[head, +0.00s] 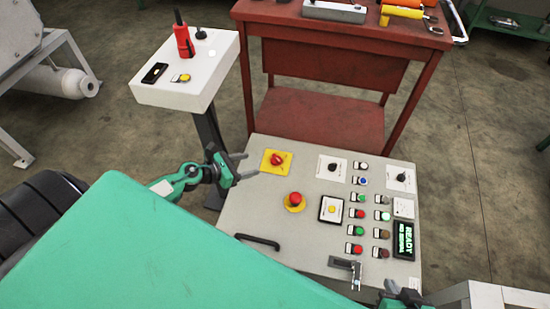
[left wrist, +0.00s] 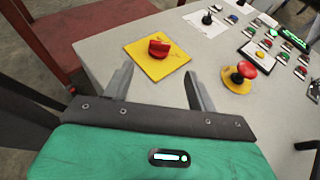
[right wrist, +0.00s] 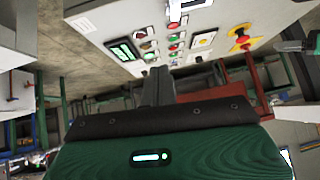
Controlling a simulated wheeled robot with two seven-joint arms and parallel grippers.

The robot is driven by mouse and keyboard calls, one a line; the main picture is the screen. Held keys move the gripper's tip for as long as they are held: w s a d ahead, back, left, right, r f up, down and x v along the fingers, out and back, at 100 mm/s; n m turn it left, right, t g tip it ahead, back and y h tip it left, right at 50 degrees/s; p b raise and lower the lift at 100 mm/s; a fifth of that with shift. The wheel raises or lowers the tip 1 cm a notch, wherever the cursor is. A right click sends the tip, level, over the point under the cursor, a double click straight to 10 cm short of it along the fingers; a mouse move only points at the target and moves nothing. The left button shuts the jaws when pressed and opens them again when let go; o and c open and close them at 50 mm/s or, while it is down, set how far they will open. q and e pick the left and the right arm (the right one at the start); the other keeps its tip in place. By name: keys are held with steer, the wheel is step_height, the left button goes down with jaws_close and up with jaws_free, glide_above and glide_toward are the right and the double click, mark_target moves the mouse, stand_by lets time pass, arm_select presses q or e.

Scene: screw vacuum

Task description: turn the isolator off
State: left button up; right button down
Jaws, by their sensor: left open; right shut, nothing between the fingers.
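The isolator is a red rotary knob (head: 277,160) on a square yellow plate (head: 266,167) at the upper left of the grey control panel (head: 240,210). It also shows in the left wrist view as a red knob (left wrist: 158,48) on its yellow plate (left wrist: 140,60). My left gripper (head: 243,165) is open and empty, just left of the plate, with its fingers pointing at the knob. In the left wrist view the fingertips (left wrist: 159,76) are apart and short of the knob. My right gripper (right wrist: 158,72) is shut and empty near the panel's lower right corner.
A red mushroom button (head: 295,198) on a yellow ring sits below right of the isolator. Several buttons, black knobs and a lit display (head: 404,240) fill the right side. A handle (head: 257,241) is at lower left. A white pedestal (head: 190,70) and red table (head: 340,30) stand behind.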

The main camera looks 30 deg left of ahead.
mark_target(275, 159)
arm_select(q)
steer(key=x, duration=0.9)
steer(key=shift+w+d+f+b, duration=0.1)
steer(key=shift+w+d+b, duration=0.1)
steer(key=shift+w+b, duration=0.1)
steer(key=shift+w+d+f, duration=0.25)
steer(key=shift+w+d, duration=0.05)
steer(key=shift+w, duration=0.15)
arm_select(e)
steer(key=shift+w+a+f+t+y, duration=0.1)
steer(key=shift+w+a+t+y, duration=0.25)
steer(key=shift+a, duration=0.35)
arm_select(q)
steer(key=shift+c, duration=0.5)
